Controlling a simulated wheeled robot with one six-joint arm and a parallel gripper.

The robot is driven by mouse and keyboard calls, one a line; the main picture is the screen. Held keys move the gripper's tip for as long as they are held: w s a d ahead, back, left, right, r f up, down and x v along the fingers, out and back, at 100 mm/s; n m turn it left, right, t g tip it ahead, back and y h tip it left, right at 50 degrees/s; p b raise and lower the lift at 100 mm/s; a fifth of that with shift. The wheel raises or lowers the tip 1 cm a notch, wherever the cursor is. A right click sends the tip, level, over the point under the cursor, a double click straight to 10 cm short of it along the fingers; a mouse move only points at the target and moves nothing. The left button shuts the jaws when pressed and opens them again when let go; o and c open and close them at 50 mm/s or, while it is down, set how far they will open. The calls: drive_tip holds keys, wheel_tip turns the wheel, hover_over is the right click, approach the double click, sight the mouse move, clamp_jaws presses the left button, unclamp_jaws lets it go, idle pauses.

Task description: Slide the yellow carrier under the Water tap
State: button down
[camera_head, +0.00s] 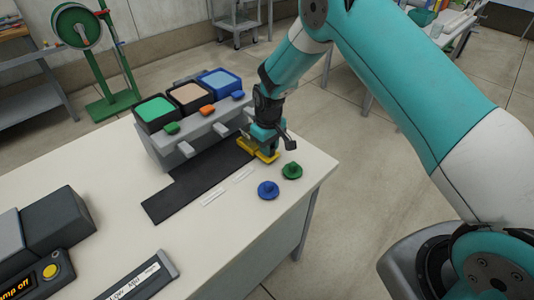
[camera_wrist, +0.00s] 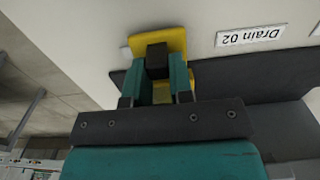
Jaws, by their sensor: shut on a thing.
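The yellow carrier (camera_head: 268,156) sits at the right end of the dark track (camera_head: 178,196) on the white table. In the wrist view, the carrier (camera_wrist: 173,36) shows with a black upright block (camera_wrist: 157,60) on it. My gripper (camera_head: 266,138) reaches down over the carrier. In the wrist view, the teal fingers of my gripper (camera_wrist: 156,82) close on both sides of that block. Three bins, green (camera_head: 157,109), tan (camera_head: 190,94) and blue (camera_head: 219,81), stand on a grey rack behind the track, with small coloured taps in front. I cannot read which tap is Water.
A green disc (camera_head: 292,170) and a blue disc (camera_head: 268,189) with knobs lie near the table's right edge. A dark box with a display reading "amp off" (camera_head: 28,281) stands front left.

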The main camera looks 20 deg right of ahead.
drive_tip(key=shift+w+d, duration=0.3)
drive_tip(key=shift+d, duration=0.35)
drive_tip(key=c, duration=1)
unclamp_jaws()
drive_tip(key=shift+d, duration=0.15)
drive_tip(key=shift+r, duration=0.1)
drive_tip(key=shift+r, duration=0.25)
wheel_tip(320, 180, up, 17)
drive_tip(key=b, duration=0.2)
drive_tip(key=shift+f, duration=0.1)
